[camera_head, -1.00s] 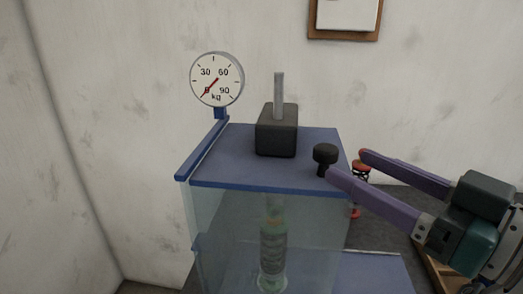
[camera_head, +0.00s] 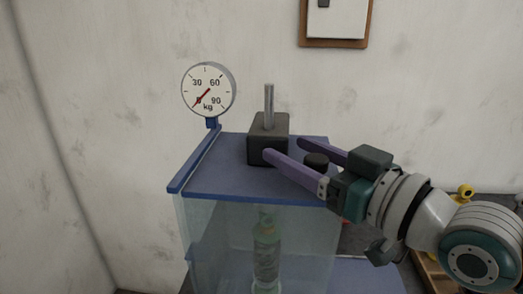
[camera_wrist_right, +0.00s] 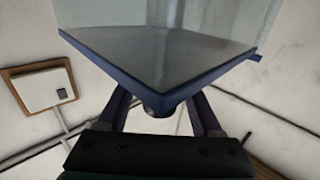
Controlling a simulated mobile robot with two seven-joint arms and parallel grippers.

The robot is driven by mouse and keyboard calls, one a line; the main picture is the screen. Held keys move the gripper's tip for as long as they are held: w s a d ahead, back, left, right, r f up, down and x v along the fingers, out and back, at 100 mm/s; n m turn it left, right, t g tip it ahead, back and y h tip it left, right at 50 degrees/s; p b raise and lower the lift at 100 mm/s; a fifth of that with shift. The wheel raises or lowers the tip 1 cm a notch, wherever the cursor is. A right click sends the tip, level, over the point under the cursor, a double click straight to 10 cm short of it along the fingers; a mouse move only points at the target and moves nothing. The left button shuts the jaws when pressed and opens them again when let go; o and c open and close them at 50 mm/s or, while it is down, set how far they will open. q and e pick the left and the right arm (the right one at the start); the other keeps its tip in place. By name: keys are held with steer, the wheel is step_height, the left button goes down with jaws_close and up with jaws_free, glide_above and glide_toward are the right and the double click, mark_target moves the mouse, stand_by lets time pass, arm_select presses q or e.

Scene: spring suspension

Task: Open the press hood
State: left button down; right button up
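The press hood is a box with a blue top (camera_head: 220,180) and see-through walls (camera_head: 212,238); its top looks level and closed. A black knob (camera_head: 316,160) stands near the top's right edge. My right gripper (camera_head: 283,147) reaches in from the right, its two purple fingers spread apart over the top, with the knob between them nearer the palm. In the right wrist view the fingers (camera_wrist_right: 158,100) show on both sides of the dark knob (camera_wrist_right: 158,108), below the hood's blue edge (camera_wrist_right: 90,55); contact cannot be told. My left gripper is out of view.
A dark block (camera_head: 262,150) with an upright metal rod (camera_head: 269,105) stands on the top, close to the fingertips. A dial gauge (camera_head: 208,90) stands behind at left. A spring (camera_head: 266,255) shows inside through the wall. A framed panel (camera_head: 335,20) hangs on the wall.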

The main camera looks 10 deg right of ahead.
jaws_close()
stand_by(0.3)
stand_by(0.9)
